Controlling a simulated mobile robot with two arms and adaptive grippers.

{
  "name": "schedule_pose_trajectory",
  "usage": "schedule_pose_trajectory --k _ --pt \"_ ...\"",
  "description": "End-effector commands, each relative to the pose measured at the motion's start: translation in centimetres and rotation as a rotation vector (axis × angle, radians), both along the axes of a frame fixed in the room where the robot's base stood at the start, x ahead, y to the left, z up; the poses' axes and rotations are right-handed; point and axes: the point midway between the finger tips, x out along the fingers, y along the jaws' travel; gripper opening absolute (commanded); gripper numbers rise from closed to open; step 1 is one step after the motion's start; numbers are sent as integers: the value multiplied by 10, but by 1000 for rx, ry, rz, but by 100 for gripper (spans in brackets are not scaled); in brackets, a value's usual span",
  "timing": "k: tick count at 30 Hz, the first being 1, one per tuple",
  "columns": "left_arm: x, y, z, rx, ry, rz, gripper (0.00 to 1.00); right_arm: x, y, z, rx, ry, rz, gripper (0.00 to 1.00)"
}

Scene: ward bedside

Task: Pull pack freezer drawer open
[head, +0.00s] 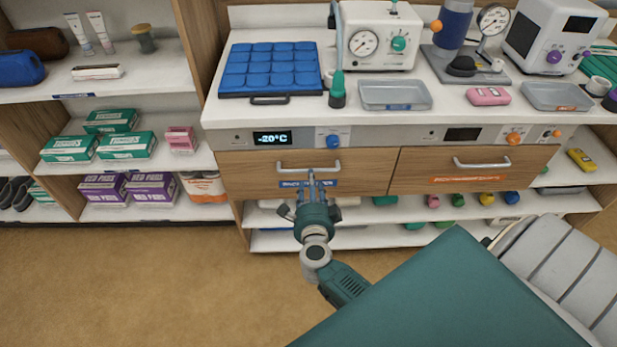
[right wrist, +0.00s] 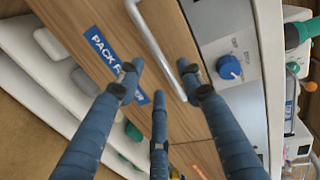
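The pack freezer drawer (head: 252,181) has a wooden front with a silver bar handle (head: 309,170) and a blue label. It sits flush under the panel reading -20°C. The handle (right wrist: 157,45) and the label (right wrist: 118,62), partly covered by a finger, also show in the right wrist view. My right gripper (head: 311,182) is at the drawer front, just below the handle. In the right wrist view its fingers (right wrist: 160,84) are spread apart, with the handle bar running between the fingertips; I cannot tell whether they touch it. My left gripper is not in view.
A second drawer (head: 430,179) with an orange label is closed on the right. The counter above holds a blue pad tray (head: 270,66), a gauge unit (head: 379,36) and a metal tray (head: 394,95). A large teal surface (head: 450,295) fills the lower right. The floor (head: 130,285) at left is clear.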

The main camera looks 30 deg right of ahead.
Motion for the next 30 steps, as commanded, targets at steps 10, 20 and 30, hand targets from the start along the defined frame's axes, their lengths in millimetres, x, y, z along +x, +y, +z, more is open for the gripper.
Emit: schedule_pose_trajectory --k 10,20,30 --pt "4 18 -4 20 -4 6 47 34 -21 -9 -1 0 1 37" --pt "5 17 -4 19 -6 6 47 35 -22 -9 0 1 1 31" --pt "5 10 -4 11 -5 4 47 35 -21 -9 -1 2 1 0"
